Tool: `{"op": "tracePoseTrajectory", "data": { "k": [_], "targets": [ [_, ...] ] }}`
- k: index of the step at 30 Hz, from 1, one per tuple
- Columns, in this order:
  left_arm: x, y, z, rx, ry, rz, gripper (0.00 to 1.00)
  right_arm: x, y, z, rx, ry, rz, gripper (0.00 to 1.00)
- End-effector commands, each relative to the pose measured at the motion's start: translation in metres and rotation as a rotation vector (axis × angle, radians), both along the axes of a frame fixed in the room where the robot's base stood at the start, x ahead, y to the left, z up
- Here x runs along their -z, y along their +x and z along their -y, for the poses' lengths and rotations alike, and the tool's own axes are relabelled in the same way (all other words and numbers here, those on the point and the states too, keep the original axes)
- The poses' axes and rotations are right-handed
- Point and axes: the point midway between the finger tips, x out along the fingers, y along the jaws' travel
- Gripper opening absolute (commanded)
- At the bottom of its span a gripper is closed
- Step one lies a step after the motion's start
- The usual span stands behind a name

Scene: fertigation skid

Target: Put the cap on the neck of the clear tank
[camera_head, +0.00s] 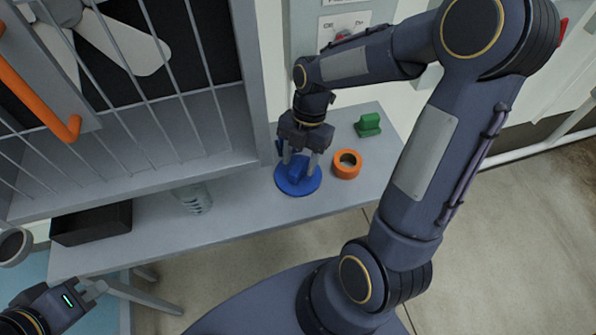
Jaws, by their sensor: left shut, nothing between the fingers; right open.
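A blue round piece with a raised grip (312,181), which looks like the cap, lies on the grey bench. My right gripper (300,158) is open above it, its fingers pointing down on either side of the raised grip. I cannot tell whether they touch it. A small clear ribbed piece (195,198) stands at the bench's back edge, left of the blue piece. It may be part of the clear tank; no other clear tank is plain to see. My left gripper (97,289) is shut and empty at the lower left, in front of the bench.
An orange ring (346,164) and a green block (368,125) are right of the blue piece on the bench (240,215). A black box (92,223) is at its left end. A barred fan housing (130,90) with an orange handle (35,95) overhangs the back.

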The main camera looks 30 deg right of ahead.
Motion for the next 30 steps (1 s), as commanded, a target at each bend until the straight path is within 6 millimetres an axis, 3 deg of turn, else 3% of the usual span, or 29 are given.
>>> {"op": "tracePoseTrajectory", "data": {
  "k": [3,11,22,30],
  "targets": [
    [0.0009,0.0,0.0,0.0,0.0,0.0,0.0,0.011,-0.0017,-0.003,0.0,0.001,-0.001,0.47],
    [0.0009,0.0,0.0,0.0,0.0,0.0,0.0,0.0126,-0.0017,-0.0034,0.001,0.0,0.002,0.47],
    [0.0008,0.0,0.0,0.0,0.0,0.0,0.0,0.0124,-0.0016,-0.0034,0.002,0.0,0.002,0.0],
    [0.0007,0.0,0.0001,0.0,0.0,0.0,0.0,0.011,-0.0015,-0.0034,0.001,0.001,0.003,0.0]
  ]
}}
